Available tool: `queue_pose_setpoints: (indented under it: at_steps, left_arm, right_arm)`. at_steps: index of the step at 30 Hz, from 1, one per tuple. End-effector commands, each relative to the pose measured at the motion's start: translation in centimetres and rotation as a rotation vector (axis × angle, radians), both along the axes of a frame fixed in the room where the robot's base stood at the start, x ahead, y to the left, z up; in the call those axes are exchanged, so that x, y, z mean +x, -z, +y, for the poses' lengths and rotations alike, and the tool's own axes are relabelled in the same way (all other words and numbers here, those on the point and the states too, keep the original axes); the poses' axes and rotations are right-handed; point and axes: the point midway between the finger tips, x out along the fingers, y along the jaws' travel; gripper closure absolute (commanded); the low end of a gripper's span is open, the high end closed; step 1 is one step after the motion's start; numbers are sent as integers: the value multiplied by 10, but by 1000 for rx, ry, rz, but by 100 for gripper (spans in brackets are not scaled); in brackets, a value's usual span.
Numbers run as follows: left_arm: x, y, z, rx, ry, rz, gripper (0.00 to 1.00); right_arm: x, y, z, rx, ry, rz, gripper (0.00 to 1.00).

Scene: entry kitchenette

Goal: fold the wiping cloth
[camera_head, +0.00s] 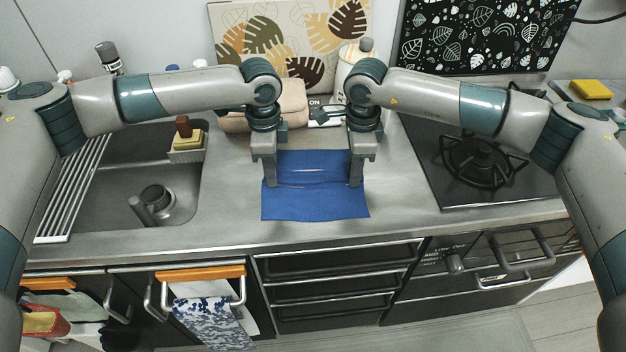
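The blue wiping cloth (316,205) is on the counter in the middle of the camera_head view. Its front part lies flat, and a crease runs across it from side to side between my grippers. Behind the crease its back part reaches up between the two grippers. My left gripper (269,184) points down at the cloth's left edge. My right gripper (356,183) points down at its right edge. Both fingertips are at the cloth, about level with the crease. The finger gaps are not clear, so I cannot tell whether either gripper pinches the fabric.
A sink (150,195) with a drying rack (75,190) is on the left, and a stove (480,165) is on the right. A beige pouch (290,100) and a white canister (350,60) stand behind the cloth. The counter (225,215) beside the cloth is clear.

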Motion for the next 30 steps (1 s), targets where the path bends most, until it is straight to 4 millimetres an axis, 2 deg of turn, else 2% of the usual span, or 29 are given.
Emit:
queue_pose_setpoints:
  at_steps: [1,4,20,30]
  left_arm:
    - [0,0,0,0,0,0,88]
    - [0,0,0,0,0,0,100]
    - [0,-2,1,1,-1,1,100]
    - [0,-19,1,1,-1,0,100]
  right_arm:
    - [0,1,0,0,0,1,88]
    - [0,1,0,0,0,1,100]
    - [0,-1,-1,-2,1,1,100]
    - [0,-19,-1,-1,1,1,100]
